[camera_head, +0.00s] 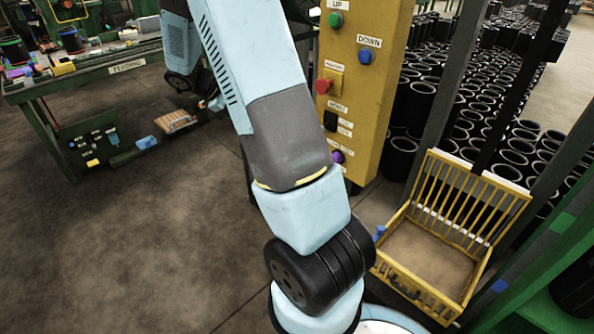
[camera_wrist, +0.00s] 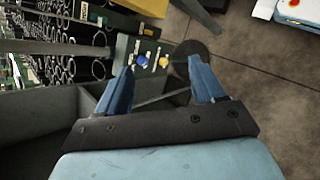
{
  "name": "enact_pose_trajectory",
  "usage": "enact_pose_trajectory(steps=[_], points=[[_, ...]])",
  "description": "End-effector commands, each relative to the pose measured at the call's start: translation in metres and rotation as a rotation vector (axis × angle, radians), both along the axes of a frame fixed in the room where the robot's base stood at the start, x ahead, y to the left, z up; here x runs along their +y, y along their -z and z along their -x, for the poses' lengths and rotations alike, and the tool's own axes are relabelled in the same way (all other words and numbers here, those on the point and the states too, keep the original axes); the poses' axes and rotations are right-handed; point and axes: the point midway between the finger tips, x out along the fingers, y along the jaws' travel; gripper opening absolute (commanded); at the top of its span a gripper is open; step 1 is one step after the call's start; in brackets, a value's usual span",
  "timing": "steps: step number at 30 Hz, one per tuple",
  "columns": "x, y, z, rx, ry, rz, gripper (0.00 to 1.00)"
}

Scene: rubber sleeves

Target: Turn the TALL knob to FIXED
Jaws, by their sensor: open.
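No knob can be read as TALL in these frames. The yellow control panel (camera_head: 375,95) carries a black switch (camera_head: 331,121) and a purple knob (camera_head: 338,156); their small labels are too blurred to read. In the wrist view, my gripper (camera_wrist: 163,66) is open, with its two blue fingers apart and nothing held. Beyond the fingertips is a grey plate (camera_wrist: 122,50) with a blue knob (camera_wrist: 142,60) and a yellow knob (camera_wrist: 163,61). Their settings cannot be made out. My gripper does not show clearly in the head view.
The panel also has a green UP button (camera_head: 335,20), a blue DOWN button (camera_head: 366,57) and a red button (camera_head: 324,86). A yellow basket (camera_head: 420,298) stands at the right. Many black sleeves (camera_head: 512,160) lie behind. A green bench (camera_head: 100,66) is at the left; open floor lies between.

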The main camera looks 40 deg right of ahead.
Motion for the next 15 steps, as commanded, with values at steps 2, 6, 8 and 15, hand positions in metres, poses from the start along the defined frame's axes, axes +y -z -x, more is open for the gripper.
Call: enact_pose_trajectory(steps=[2,6,8,15], points=[[-0.010,0.022,-0.012,0.054,-0.024,0.039,0.68],[-0.028,0.056,-0.030,0.144,-0.069,0.109,0.68],[-0.035,0.072,-0.038,0.182,-0.091,0.138,0.68],[-0.062,0.138,-0.063,0.333,-0.186,0.253,0.68]])
